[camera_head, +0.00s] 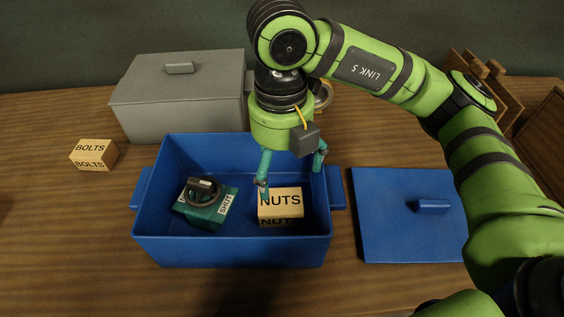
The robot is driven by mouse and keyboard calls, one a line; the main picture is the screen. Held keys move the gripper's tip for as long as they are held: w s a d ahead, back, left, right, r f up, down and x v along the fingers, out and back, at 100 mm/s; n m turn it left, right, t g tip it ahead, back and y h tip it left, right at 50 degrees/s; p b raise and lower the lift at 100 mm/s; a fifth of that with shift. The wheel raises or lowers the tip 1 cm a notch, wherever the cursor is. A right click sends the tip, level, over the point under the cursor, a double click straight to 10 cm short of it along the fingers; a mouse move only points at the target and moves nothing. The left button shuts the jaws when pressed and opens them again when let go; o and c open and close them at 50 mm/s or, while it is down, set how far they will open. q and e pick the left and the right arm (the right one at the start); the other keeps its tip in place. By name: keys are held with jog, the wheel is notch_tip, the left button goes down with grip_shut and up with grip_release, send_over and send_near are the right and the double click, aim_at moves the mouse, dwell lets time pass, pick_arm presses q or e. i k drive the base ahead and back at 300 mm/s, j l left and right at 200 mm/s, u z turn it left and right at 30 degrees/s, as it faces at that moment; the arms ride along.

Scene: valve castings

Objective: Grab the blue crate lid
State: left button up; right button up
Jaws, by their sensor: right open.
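The blue crate lid (390,213) lies flat on the table to the right of the blue crate, with a small bar handle (431,206) on its top. The open blue crate (230,252) holds a teal valve casting (206,214) marked SHUT and a wooden block (280,202) marked NUTS. My right gripper (291,180) points down over the crate, its teal fingers spread open around the air above the NUTS block, with nothing between them that I can see. The lower part of my right arm hides the lid's right edge. My left gripper does not show.
A grey lidded box (180,100) stands behind the crate. A wooden BOLTS block (93,155) sits at the left. A mug (322,97) is partly hidden behind my right wrist. Wooden racks (487,85) stand at the back right. The table's front left is clear.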

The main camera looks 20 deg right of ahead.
aim_at(405, 216)
jog(key=k, duration=1.5)
